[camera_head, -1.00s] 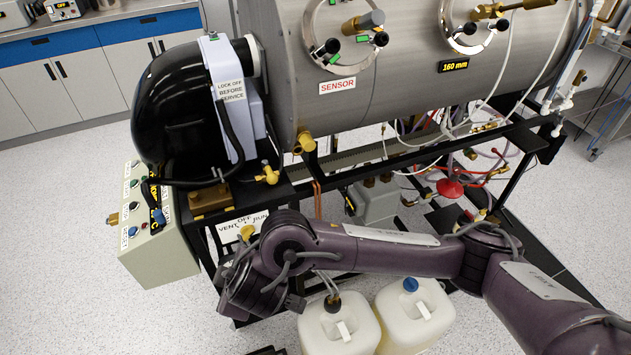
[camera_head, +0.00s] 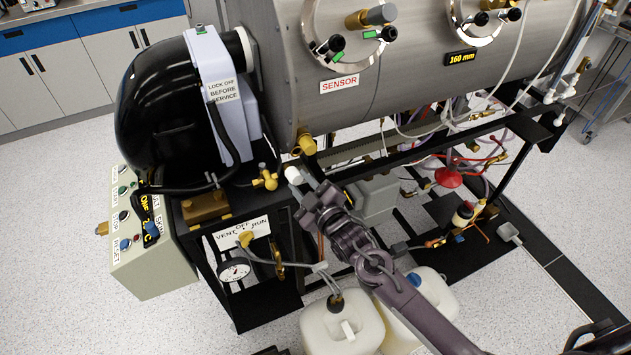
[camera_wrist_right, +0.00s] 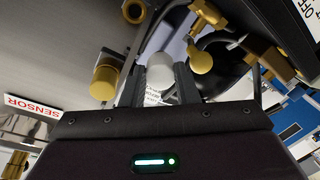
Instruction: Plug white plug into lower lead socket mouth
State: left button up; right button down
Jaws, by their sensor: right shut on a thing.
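My right gripper (camera_head: 308,190) is shut on a white plug (camera_head: 294,175), just below the drum's near end. In the right wrist view the white plug (camera_wrist_right: 160,72) stands between the two dark fingers (camera_wrist_right: 158,88), its rounded end pointing away from the wrist. A brass fitting (camera_head: 305,142) sits under the drum's lower edge, close above the plug and apart from it in the head view. It seems to be the brass cylinder (camera_wrist_right: 105,78) left of the plug in the wrist view. I cannot tell which opening is the lower lead socket mouth.
A brass valve (camera_head: 266,178) is left of the gripper, and a brown block (camera_head: 205,206) lies farther left on the black frame. The steel drum (camera_head: 400,80) overhangs from above. Two white jugs (camera_head: 340,325) stand on the floor below. A pressure gauge (camera_head: 235,270) hangs lower left.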

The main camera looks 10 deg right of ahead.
jog(key=d+f, duration=0.1)
jog(key=d+m+h, duration=0.1)
jog(key=d+f+t+h, duration=0.1)
jog(key=d, duration=0.1)
jog(key=shift+d+f+m, duration=0.1)
jog(key=shift+f+m, duration=0.2)
jog(key=b+x, duration=0.3)
jog(key=x, duration=0.2)
jog(key=shift+w+f, duration=0.15)
jog(key=shift+w, duration=0.15)
dwell(1.3)
